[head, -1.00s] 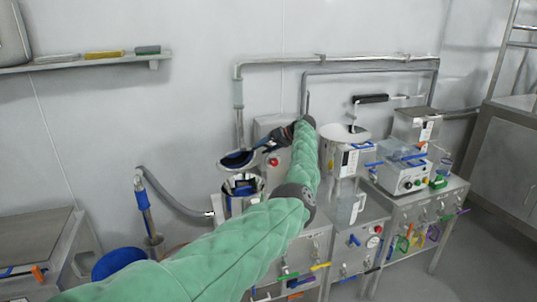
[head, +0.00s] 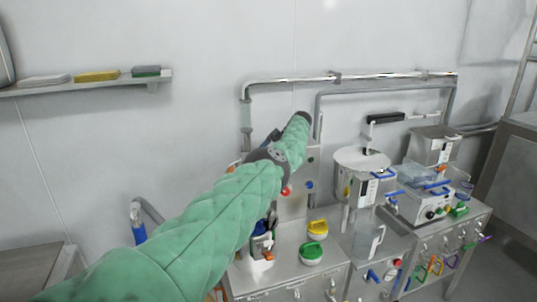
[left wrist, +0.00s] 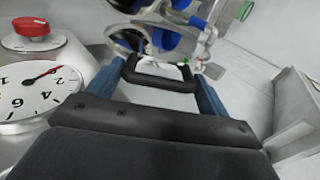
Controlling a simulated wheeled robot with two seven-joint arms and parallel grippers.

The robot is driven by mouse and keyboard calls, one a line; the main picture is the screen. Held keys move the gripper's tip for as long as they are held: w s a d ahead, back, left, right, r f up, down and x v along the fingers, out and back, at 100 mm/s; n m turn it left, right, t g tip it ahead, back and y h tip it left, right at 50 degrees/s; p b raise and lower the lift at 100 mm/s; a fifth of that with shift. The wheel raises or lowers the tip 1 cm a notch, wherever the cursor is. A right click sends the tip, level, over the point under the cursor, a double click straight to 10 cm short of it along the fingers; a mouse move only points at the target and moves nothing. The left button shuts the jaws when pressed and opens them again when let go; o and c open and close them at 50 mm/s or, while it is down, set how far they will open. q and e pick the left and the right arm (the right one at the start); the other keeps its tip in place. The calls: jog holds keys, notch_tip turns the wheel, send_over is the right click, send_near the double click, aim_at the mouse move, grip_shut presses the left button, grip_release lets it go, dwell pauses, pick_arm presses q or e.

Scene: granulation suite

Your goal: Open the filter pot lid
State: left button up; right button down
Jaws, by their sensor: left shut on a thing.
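My left arm, in a green sleeve, reaches across the head view. My left gripper (head: 270,138) shows only as a small dark part behind the wrist. In the left wrist view my left gripper (left wrist: 160,73) has its two blue fingers on a black bar handle (left wrist: 152,82), shut on it. The filter pot (head: 263,243) is mostly hidden behind my arm; a pale and blue part of it shows. The lid is hidden in the head view, so its angle cannot be told. Blue and metal parts (left wrist: 165,38) lie beyond the handle. My right gripper is not in view.
A green-lidded jar (head: 312,252) and a yellow-lidded jar (head: 317,229) stand on the bench right of the pot. A steel vessel (head: 358,180) stands farther right. A dial gauge (left wrist: 38,88) and red knob (left wrist: 32,27) are close at left in the wrist view.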

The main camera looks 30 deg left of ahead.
pick_arm(q)
jog(key=shift+a+f, duration=0.1)
jog(key=shift+f, duration=0.05)
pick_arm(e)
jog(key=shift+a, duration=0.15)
pick_arm(q)
jog(key=o, duration=1.2)
jog(key=shift+c, duration=0.2)
